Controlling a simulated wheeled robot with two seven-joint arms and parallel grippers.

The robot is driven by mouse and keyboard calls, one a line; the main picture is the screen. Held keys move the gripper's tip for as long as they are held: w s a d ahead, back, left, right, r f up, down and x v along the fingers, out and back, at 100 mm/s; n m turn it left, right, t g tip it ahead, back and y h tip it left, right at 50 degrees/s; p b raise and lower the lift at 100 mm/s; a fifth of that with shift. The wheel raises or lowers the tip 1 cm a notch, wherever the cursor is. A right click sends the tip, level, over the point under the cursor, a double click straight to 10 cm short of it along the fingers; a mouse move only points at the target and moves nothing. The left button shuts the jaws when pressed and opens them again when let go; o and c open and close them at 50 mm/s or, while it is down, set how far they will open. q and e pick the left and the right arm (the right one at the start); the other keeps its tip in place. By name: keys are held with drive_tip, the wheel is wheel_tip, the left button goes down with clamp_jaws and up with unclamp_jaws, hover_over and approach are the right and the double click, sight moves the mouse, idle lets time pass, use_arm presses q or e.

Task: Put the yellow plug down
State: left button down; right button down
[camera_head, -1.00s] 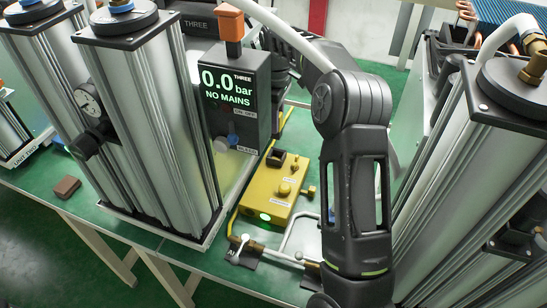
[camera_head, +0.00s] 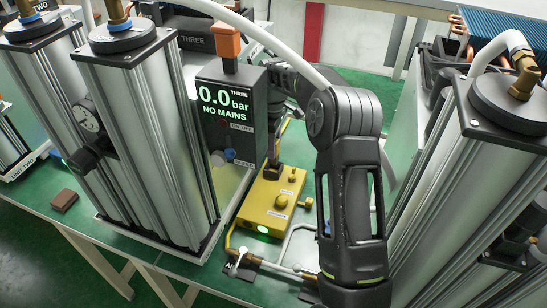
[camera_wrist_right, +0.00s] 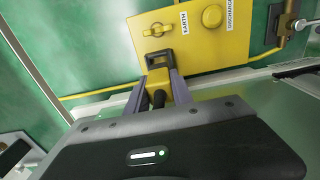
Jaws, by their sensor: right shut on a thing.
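The yellow plug (camera_wrist_right: 158,82) is between the fingers of my right gripper (camera_wrist_right: 163,90) in the right wrist view, with a black cable end below it. My right gripper (camera_head: 274,158) is shut on it at the far end of the yellow box (camera_head: 266,205). In the wrist view the plug meets the black square holder (camera_wrist_right: 160,55) on the edge of the yellow box (camera_wrist_right: 190,35); I cannot tell whether it sits inside. In the head view the plug is hidden. My left gripper is not in view.
A dark display box (camera_head: 232,115) reading "0.0 bar NO MAINS" stands left of the yellow box. Tall metal columns (camera_head: 145,140) flank the bench on the left, and another (camera_head: 465,180) on the right. A brown block (camera_head: 64,200) lies on the green bench.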

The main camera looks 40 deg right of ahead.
drive_tip(key=shift+f+p, duration=0.4)
drive_tip(key=shift+f, duration=2)
drive_tip(key=shift+f, duration=0.1)
drive_tip(key=c, duration=1.1)
unclamp_jaws()
wheel_tip(320, 180, up, 12)
drive_tip(key=shift+r+b, duration=0.15)
drive_tip(key=shift+b, duration=0.5)
